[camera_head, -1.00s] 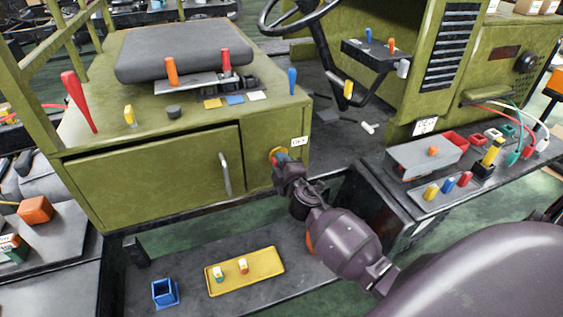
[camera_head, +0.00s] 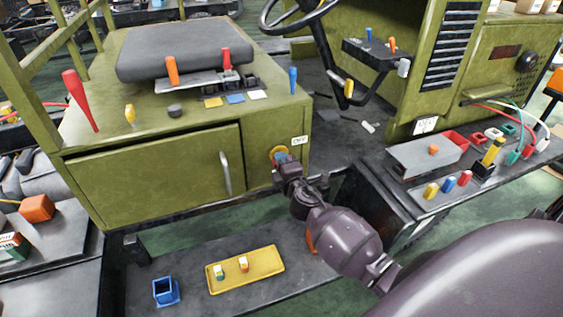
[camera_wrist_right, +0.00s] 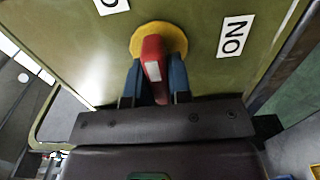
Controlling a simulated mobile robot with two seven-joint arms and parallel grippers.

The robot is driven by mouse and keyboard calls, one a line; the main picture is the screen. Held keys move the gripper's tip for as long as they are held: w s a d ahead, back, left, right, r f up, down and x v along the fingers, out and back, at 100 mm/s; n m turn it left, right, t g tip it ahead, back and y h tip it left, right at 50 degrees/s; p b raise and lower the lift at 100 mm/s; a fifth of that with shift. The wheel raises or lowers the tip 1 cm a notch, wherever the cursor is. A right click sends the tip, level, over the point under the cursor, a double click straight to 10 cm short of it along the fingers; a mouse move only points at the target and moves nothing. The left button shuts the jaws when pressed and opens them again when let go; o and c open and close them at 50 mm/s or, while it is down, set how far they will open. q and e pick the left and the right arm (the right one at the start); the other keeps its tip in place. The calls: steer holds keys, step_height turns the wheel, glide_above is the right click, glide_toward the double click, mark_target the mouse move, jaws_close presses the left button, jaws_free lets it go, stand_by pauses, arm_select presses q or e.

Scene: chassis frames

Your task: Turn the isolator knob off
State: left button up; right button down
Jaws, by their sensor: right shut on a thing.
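The isolator knob (camera_wrist_right: 153,58) is a red handle with a pale mark on a round yellow plate (camera_wrist_right: 176,34), on the olive panel in the right wrist view. My right gripper (camera_wrist_right: 155,78) has its two blue fingers on either side of the red handle and is shut on it. In the head view the yellow plate (camera_head: 278,153) shows at the right end of the green cabinet, and my right gripper (camera_head: 284,160) covers most of the knob. An "ON" label (camera_wrist_right: 235,36) is right of the knob; another label (camera_wrist_right: 112,5) is cut off at the top. My left gripper is not in view.
A cabinet door with a metal handle (camera_head: 225,174) is left of the knob. Below it, a dark shelf holds a yellow tray (camera_head: 262,284) and a blue holder (camera_head: 165,291). A dark ledge at right carries several coloured parts and cables.

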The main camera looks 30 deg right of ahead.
steer(key=c, duration=1.1)
jaws_free()
steer(key=v, duration=1.1)
steer(key=shift+d+f, duration=0.1)
steer(key=s+a+f+m+g+y, duration=0.1)
steer(key=s+a+f+m+g, duration=0.1)
steer(key=s+f+m, duration=0.2)
steer(key=s+a+f+m+g+y, duration=0.1)
steer(key=s+a+f+m+g, duration=0.1)
steer(key=s+f+m, duration=0.3)
steer(key=s+a+f+m+g+y, duration=0.2)
steer(key=s+f+m, duration=0.3)
steer(key=s, duration=0.6)
steer(key=shift+a+f, duration=0.4)
steer(key=shift+a, duration=0.25)
